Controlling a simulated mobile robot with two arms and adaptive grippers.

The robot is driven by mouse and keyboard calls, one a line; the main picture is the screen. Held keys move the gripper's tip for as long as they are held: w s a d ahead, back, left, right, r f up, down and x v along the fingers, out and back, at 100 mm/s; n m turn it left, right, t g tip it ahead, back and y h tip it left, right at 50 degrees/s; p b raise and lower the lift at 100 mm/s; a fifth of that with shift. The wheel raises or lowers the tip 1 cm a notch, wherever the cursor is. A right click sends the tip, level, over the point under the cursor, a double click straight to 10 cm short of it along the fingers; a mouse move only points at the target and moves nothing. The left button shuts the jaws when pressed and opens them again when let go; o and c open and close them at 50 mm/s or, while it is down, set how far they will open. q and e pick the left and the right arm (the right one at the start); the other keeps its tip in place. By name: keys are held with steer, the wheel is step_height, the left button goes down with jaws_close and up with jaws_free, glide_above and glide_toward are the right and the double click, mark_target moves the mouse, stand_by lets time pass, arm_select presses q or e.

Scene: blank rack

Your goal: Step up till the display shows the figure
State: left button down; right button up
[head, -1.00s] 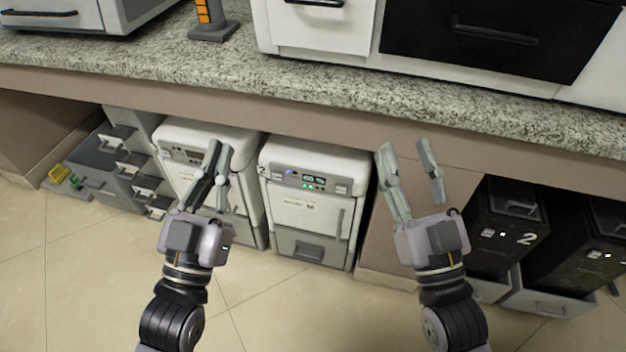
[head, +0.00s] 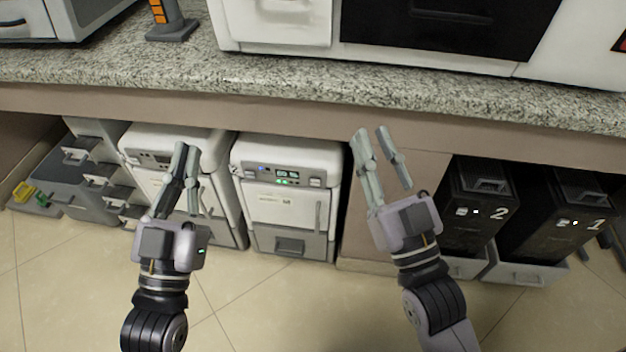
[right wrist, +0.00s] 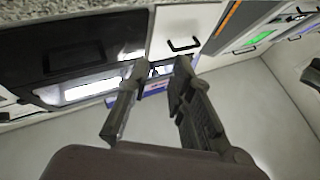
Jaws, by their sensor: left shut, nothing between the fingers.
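A white unit (head: 285,205) stands on the floor under the counter, with a lit control panel (head: 280,174) along its top front. Small displays (head: 288,175) glow green there beside a blue light; their figures are too small to read. A similar white unit (head: 215,160) stands to its left, partly hidden by my left gripper. My left gripper (head: 187,148) points up in front of that unit, its fingers shut and empty. My right gripper (head: 373,131) is to the right of the lit unit, fingers apart and empty; it also shows open in the right wrist view (right wrist: 160,63).
A granite counter (head: 300,88) runs across above the units. Black bins marked 2 (head: 480,205) and 1 (head: 570,215) stand at the right. Grey drawers (head: 85,165) and yellow and green items (head: 28,192) are at the left. The tiled floor (head: 260,310) in front is clear.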

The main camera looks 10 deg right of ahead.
jaws_close()
stand_by(1.2)
